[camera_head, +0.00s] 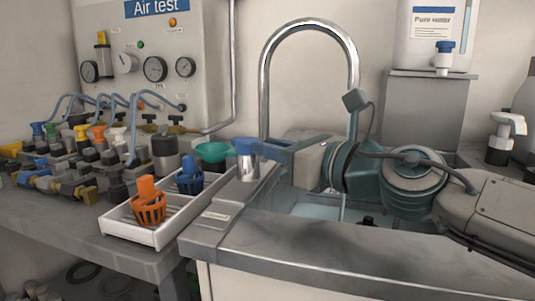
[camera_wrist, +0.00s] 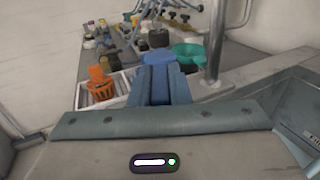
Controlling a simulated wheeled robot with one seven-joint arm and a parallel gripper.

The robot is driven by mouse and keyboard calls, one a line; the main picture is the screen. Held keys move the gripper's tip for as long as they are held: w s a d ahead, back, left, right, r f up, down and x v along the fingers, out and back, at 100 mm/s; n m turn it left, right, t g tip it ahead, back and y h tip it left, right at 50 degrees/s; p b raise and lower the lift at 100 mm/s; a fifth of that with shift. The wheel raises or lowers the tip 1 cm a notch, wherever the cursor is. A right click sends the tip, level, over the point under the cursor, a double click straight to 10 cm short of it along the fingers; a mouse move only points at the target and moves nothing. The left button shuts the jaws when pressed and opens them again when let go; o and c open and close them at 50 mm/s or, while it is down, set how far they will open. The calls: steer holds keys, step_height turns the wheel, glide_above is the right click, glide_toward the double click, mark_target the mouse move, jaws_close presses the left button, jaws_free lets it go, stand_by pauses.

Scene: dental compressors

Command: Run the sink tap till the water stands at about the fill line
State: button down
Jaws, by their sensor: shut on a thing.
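The sink tap has a tall chrome gooseneck spout (camera_head: 311,27), and its lower part also shows in the wrist view (camera_wrist: 215,40). A blue lever (camera_head: 243,146) sits on a short metal post (camera_head: 247,168) at the sink's left. My gripper (camera_head: 262,148) reaches in from the right and is shut on the blue lever. In the wrist view my gripper (camera_wrist: 160,66) is at the lever, left of the spout. Pale blue water (camera_head: 312,204) shows in the sink, partly behind the front rim. A thin pale streak below my wrist may be running water. I cannot see the fill line.
A white tray (camera_head: 128,232) with an orange basket (camera_head: 148,206) and a blue basket (camera_head: 189,178) stands left of the sink. A green funnel (camera_head: 211,153) is close behind the lever. The front counter (camera_head: 300,245) is clear.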

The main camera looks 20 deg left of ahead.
stand_by(0.5)
steer(key=c, duration=1.4)
jaws_free()
steer(key=shift+o, duration=0.2)
steer(key=p+v, duration=0.3)
steer(key=v, duration=1)
steer(key=shift+d+p, duration=0.4)
steer(key=shift+d, duration=0.05)
